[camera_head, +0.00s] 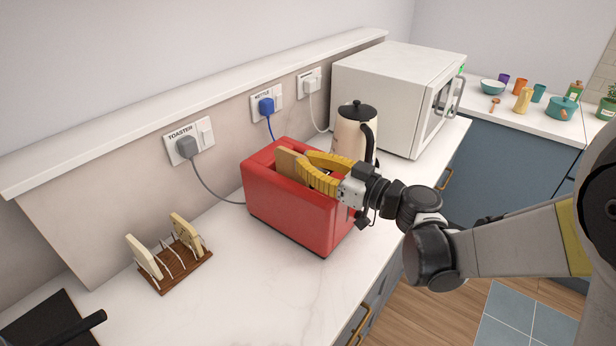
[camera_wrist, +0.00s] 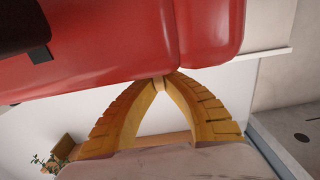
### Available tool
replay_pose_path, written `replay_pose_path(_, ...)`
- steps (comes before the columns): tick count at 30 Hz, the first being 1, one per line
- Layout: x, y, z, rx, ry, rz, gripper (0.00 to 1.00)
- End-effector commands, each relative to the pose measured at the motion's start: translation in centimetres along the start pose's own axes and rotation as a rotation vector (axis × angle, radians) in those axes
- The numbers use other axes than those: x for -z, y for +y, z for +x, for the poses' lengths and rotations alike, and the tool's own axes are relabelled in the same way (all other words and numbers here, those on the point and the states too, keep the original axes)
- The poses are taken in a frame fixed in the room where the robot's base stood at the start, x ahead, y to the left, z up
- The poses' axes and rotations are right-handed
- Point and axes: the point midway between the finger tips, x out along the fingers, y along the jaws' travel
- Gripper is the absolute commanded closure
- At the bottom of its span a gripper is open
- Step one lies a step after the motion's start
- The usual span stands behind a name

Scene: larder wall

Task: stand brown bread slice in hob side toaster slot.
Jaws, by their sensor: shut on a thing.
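The red toaster (camera_head: 295,205) stands on the white worktop; it also fills the top of the wrist view (camera_wrist: 110,45). The brown bread slice (camera_head: 288,163) shows as a tan piece at the hob-side end of the toaster's top. Its lower part is hidden by the toaster's rim, so I cannot tell how deep it sits in a slot. My gripper (camera_head: 307,169), with yellow ribbed fingers, reaches over the toaster from the right and is shut on the slice. In the wrist view the fingertips (camera_wrist: 160,82) meet at a small tan bit beside the red body.
A wooden rack (camera_head: 172,272) holds pale slices (camera_head: 145,257) (camera_head: 186,233) left of the toaster. A black pan or hob (camera_head: 55,322) is at the lower left. A kettle (camera_head: 352,135) and a microwave (camera_head: 390,95) stand close behind the toaster. The front worktop is clear.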

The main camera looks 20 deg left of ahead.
Motion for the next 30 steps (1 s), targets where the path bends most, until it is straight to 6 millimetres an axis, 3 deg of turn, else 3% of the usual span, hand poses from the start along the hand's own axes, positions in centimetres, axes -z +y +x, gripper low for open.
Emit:
replay_pose_path(5, -2.8, 0.0, 0.0, 0.0, 0.0, 0.0, 1.0)
replay_pose_path(16, -3.2, 0.0, 0.0, 0.0, 0.0, 0.0, 1.0)
replay_pose_path(18, -3.1, 0.0, 0.0, 0.0, 0.0, 0.0, 0.75)
replay_pose_path(19, -3.1, 0.0, 0.0, 0.0, 0.0, 0.0, 0.7)
replay_pose_path(30, -2.5, 0.0, 0.0, 0.0, 0.0, 0.0, 0.7)
